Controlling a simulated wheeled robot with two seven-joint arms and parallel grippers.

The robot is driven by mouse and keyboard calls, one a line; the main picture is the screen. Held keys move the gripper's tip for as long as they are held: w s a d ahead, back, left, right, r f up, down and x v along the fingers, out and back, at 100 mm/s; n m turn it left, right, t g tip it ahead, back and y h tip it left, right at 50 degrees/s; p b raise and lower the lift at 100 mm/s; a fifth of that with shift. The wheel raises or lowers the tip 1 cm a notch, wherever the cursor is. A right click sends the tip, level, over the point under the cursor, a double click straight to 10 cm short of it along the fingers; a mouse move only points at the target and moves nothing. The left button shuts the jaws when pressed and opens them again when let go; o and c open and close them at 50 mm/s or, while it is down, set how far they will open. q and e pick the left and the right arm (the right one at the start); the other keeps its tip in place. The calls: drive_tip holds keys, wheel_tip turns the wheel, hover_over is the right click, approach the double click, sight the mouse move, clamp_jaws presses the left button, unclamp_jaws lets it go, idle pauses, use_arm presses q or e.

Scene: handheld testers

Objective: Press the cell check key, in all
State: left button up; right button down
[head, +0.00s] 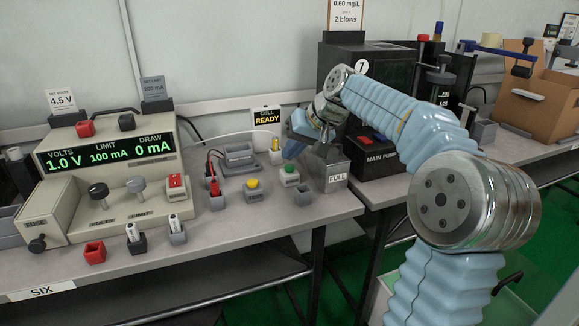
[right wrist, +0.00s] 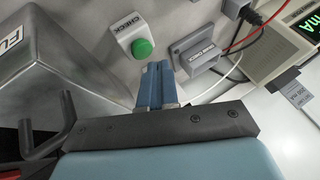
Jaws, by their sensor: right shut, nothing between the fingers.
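The check key is a green round button on a pale box labelled CHECK; it shows in the head view (head: 289,169) and in the right wrist view (right wrist: 142,48). My right gripper (head: 288,156) hangs just behind and above it in the head view. In the right wrist view its blue fingers (right wrist: 158,70) are closed together and empty, with their tips beside the button's lower right; I cannot tell whether they touch it. A small sign (head: 267,116) behind reads CELL READY. A grey cradle (head: 240,157) stands left of the key. My left gripper is not in view.
A metal bin marked FULL (head: 334,175) stands close right of the key. A yellow button (head: 252,184) is to its left, a red-topped post (head: 214,187) farther left. The power supply (head: 110,160) shows 1.0 V, 100 mA, 0 mA. Cells (head: 174,222) stand in holders in front.

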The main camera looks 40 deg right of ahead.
idle(0.6)
drive_tip(key=shift+f+b, duration=0.3)
drive_tip(key=shift+f, duration=0.1)
